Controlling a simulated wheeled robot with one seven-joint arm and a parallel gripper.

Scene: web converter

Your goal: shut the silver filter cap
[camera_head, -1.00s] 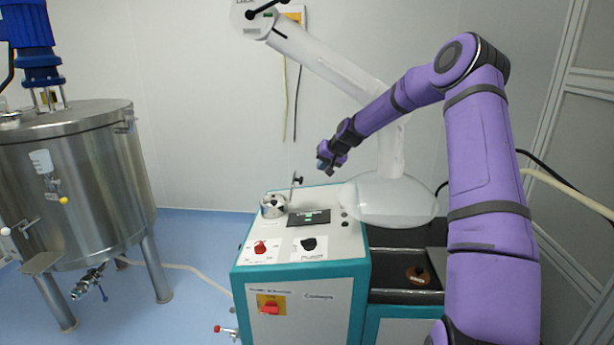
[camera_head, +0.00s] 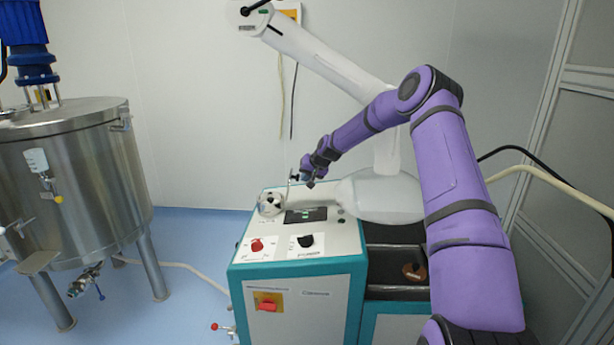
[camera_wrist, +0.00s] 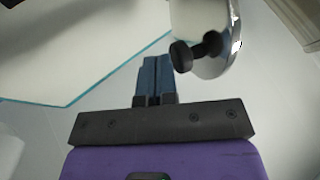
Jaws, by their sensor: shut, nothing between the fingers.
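The silver filter cap (camera_head: 289,191) stands up, open, at the back of the round silver filter housing (camera_head: 270,205) on top of the machine. In the wrist view the cap (camera_wrist: 228,62) is a shiny disc with a black knob (camera_wrist: 183,56) facing left. My gripper (camera_head: 309,184) is close to the right of the cap, at about the knob's height. In the wrist view its blue fingers (camera_wrist: 156,66) are together and empty, just left of the knob with a small gap. Whether they touch the cap cannot be told from the head view.
The machine's top panel (camera_head: 330,235) carries a small screen (camera_head: 306,215), a red knob (camera_head: 257,245) and a black knob (camera_head: 306,240). A steel tank (camera_head: 75,190) is at the left.

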